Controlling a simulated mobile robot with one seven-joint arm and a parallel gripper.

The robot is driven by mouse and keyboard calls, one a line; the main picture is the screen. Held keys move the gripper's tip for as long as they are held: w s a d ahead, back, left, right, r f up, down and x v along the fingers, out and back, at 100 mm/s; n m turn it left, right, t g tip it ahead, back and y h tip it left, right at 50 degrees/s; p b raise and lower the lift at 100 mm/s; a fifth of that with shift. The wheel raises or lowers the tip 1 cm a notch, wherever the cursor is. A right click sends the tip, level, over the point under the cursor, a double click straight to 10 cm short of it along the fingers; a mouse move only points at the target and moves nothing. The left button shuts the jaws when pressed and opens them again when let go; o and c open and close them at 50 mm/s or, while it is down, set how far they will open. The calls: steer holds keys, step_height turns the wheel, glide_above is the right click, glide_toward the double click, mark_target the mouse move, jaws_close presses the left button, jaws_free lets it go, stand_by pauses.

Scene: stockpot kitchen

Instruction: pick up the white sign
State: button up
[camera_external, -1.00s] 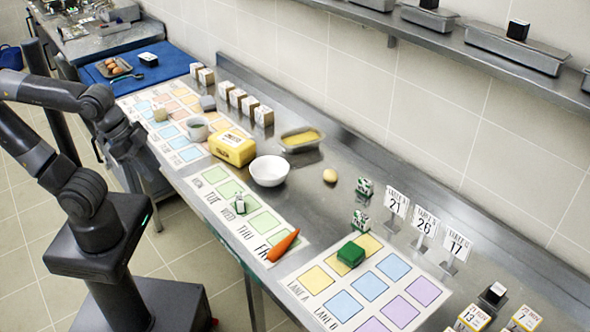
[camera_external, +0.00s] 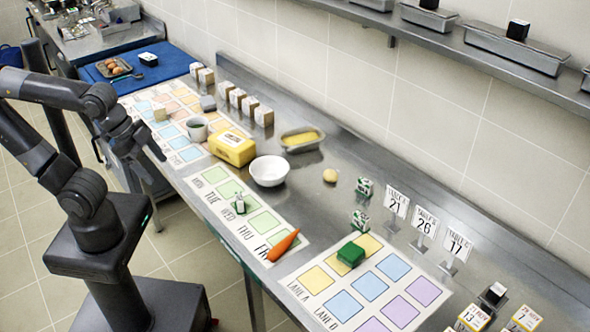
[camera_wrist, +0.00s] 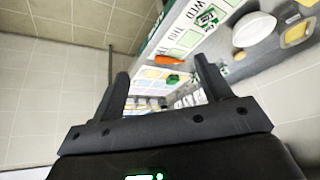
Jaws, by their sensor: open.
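Three white number signs stand upright in small metal holders toward the right of the steel counter: table 21 (camera_external: 396,204), table 26 (camera_external: 425,222) and table 17 (camera_external: 457,245). I cannot tell which one the task means. My gripper (camera_external: 159,153) is at the left, beside the counter's front edge and far from the signs. In the wrist view my gripper (camera_wrist: 161,70) is open with nothing between its fingers. The signs are too small to make out there.
A carrot (camera_external: 283,245), a white bowl (camera_external: 269,171), a yellow package (camera_external: 232,148), a green block (camera_external: 351,254) and a grey cup (camera_external: 197,128) stand on the counter (camera_external: 330,205). A shelf with metal pans (camera_external: 515,48) hangs above. Floor is clear in front.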

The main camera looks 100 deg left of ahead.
mark_target(360, 216)
steer(key=w+a+f+m+y, duration=0.1)
steer(key=w+a+m+y, duration=0.15)
steer(key=w+m, duration=0.75)
steer(key=w+a+m+y, duration=0.2)
steer(key=w+a+m, duration=0.15)
steer(key=w, duration=1.35)
steer(key=w+f+m+y, duration=0.1)
steer(key=w+f+m, duration=0.3)
steer(key=w, duration=0.3)
steer(key=w+d+f+m+t, duration=0.1)
steer(key=w+f+m, duration=0.3)
steer(key=w+f, duration=0.2)
steer(key=w+d+f+m+y, duration=0.1)
steer(key=w+f+m, duration=0.4)
steer(key=w, duration=0.4)
steer(key=shift+w+f+t+y, duration=0.2)
steer(key=shift+f+t+y, duration=0.15)
steer(key=shift+f+t, duration=0.05)
steer(key=x, duration=0.5)
steer(key=shift+w+f, duration=0.15)
steer(key=shift+w, duration=0.05)
steer(key=shift+r+x, duration=0.25)
steer(key=shift+x, duration=2.65)
steer(key=shift+a, duration=0.2)
steer(key=shift+c, duration=0.3)
steer(key=c, duration=1)
